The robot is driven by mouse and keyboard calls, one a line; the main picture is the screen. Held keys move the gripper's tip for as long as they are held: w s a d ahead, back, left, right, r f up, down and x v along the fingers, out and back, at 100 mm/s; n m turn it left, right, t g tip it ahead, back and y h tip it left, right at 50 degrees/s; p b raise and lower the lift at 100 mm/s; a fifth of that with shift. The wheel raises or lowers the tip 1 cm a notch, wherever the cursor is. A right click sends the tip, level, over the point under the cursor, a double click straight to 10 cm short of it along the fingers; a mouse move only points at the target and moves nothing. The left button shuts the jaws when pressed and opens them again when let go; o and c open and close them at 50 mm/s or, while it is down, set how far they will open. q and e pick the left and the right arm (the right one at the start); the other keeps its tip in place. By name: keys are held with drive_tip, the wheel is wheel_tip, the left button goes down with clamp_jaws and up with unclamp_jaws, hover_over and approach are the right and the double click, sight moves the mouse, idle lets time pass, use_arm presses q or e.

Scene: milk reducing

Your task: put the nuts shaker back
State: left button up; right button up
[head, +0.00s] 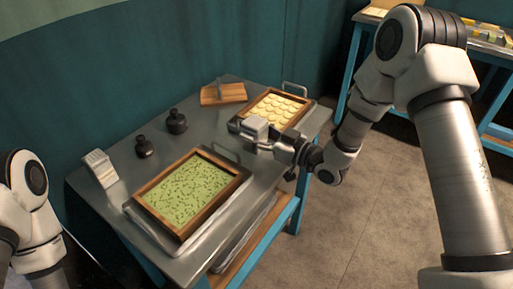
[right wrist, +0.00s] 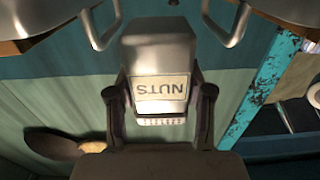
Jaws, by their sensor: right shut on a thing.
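The nuts shaker (head: 254,130) is a silver box in my right gripper (head: 268,144), in front of the tray of pale rounds. In the right wrist view the shaker (right wrist: 158,45) fills the space between the two dark fingers of the right gripper (right wrist: 160,98). Its "NUTS" label reads upside down there. Whether its base touches the table is hidden. A similar pale box (head: 100,168) stands at the table's left edge. My left arm shows at the left edge of the head view, but its gripper is out of frame.
The metal table (head: 112,206) carries a wooden-framed tray (head: 236,182) of green filling with dark bits and another tray (head: 311,107) of pale rounds. Two black knobbed pieces (head: 176,122) (head: 145,147) and a wooden block (head: 222,96) stand behind. Bare tabletop lies between them.

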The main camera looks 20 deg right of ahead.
wheel_tip(320, 180, down, 3)
drive_tip(key=shift+s+a+r, duration=0.1)
drive_tip(key=shift+s+a, duration=0.05)
drive_tip(key=shift+f, duration=0.45)
drive_tip(key=o, duration=1.2)
drive_tip(key=shift+o, duration=0.2)
